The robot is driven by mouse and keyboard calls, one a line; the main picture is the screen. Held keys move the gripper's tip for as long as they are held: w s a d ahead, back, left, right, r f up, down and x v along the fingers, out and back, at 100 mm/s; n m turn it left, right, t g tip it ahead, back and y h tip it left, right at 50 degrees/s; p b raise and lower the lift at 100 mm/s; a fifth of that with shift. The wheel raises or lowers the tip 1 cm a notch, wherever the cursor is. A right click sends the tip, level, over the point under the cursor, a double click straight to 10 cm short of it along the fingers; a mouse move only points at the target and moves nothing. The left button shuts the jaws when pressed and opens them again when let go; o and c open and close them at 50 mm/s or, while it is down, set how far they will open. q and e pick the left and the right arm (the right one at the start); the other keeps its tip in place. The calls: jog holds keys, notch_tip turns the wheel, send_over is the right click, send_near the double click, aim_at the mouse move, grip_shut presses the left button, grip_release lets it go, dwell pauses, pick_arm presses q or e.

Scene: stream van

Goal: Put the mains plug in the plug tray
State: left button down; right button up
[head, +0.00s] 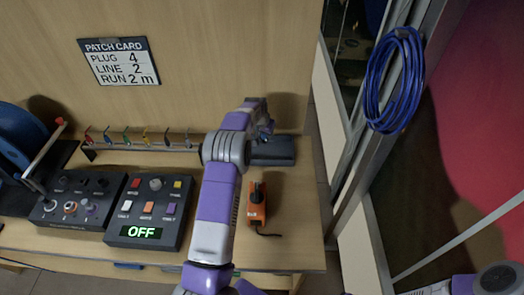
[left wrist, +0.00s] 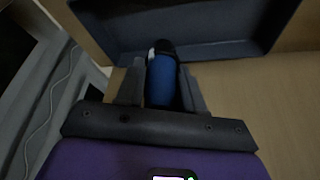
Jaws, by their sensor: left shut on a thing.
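My left gripper (head: 264,128) reaches over the far right of the bench, next to the dark plug tray (head: 278,153). In the left wrist view the left gripper (left wrist: 161,75) is shut on the mains plug (left wrist: 160,82), a blue body with a dark end. The plug's end points toward the dark tray (left wrist: 215,51), whose inside and near rim show beyond it. I cannot tell whether the plug touches the tray. In the head view my arm and gripper hide most of the plug. My right gripper is not in view.
An orange device (head: 257,203) with a black knob and cable lies right of my arm. A control box reading OFF (head: 147,211) and a second dark box (head: 78,198) stand left. Coloured plugs line a back rack (head: 145,145). A blue cable coil (head: 394,80) hangs right.

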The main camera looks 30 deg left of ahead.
pick_arm(q)
notch_tip(320, 180, down, 8)
jog(key=shift+f, duration=0.2)
jog(key=shift+b, duration=0.3)
jog(key=shift+f+b, duration=0.6)
jog(key=c, duration=0.7)
grip_release()
jog(key=shift+r, duration=0.1)
jog(key=shift+r+p, duration=0.25)
jog(key=shift+p, duration=0.15)
jog(key=p+v, duration=0.1)
jog(key=v, duration=1.1)
jog(key=shift+r, duration=0.3)
jog(key=shift+d+p, duration=0.15)
jog(key=shift+p, duration=0.15)
